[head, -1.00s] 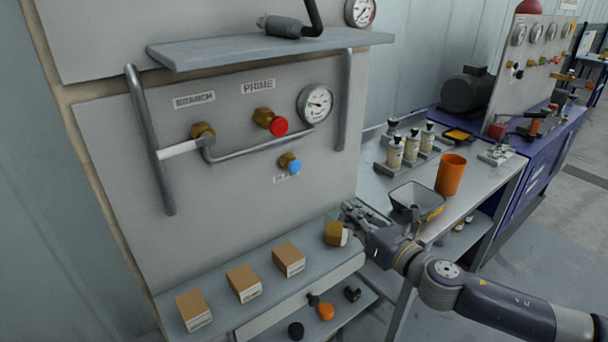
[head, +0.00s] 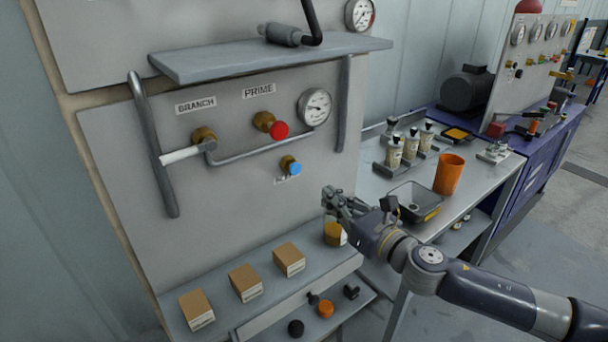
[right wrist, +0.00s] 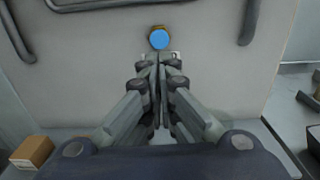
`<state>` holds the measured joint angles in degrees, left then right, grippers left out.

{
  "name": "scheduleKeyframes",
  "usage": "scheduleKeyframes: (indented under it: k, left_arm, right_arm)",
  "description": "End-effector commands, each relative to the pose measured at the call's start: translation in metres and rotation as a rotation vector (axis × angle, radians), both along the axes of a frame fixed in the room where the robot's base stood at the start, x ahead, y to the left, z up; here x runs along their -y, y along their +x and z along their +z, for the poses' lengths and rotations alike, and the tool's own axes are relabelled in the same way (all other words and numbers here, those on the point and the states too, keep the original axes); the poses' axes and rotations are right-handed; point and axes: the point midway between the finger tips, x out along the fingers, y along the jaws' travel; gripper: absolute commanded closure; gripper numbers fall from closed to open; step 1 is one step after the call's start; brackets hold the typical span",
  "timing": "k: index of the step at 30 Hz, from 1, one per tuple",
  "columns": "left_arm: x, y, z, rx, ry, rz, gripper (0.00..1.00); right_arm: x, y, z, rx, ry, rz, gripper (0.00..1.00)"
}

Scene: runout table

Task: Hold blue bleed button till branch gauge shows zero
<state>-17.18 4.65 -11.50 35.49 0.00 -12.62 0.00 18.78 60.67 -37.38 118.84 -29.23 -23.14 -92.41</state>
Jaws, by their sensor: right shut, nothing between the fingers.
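The blue bleed button (head: 295,168) sits in a brass fitting low on the grey panel, with a small label under it. The branch gauge (head: 315,106) is a round white dial at the panel's upper right; its reading is too small to tell. My right gripper (head: 328,194) is shut and empty, in front of the panel, below and to the right of the button. In the right wrist view the blue button (right wrist: 159,39) shows just beyond the closed fingertips (right wrist: 160,56), apart from them as far as I can see. My left gripper is not in view.
A red button (head: 279,130) and a white branch lever (head: 182,154) are on the same panel, between two vertical bars. Several cardboard boxes (head: 245,283) and a brass-coloured part (head: 334,234) stand on the ledge below. A grey shelf (head: 270,58) juts out above. An orange cup (head: 449,174) stands at right.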

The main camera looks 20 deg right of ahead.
Motion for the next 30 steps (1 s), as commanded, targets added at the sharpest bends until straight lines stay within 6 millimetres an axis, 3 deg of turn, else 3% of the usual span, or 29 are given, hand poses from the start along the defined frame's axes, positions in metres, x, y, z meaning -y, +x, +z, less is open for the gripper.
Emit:
scheduleKeyframes:
  k: [9,15,21,30]
  left_arm:
    - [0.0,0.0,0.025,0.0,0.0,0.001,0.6]
    - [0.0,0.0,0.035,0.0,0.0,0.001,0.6]
    - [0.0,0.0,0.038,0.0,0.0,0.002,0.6]
    - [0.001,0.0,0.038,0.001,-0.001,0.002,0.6]
  right_arm:
    - [-0.021,0.055,0.004,0.001,0.004,0.0,1.0]
    - [-0.03,0.081,0.002,-0.001,0.002,0.001,1.0]
    - [-0.035,0.094,0.0,0.0,0.0,0.0,1.0]
    - [-0.036,0.097,-0.001,-0.001,0.0,0.001,1.0]
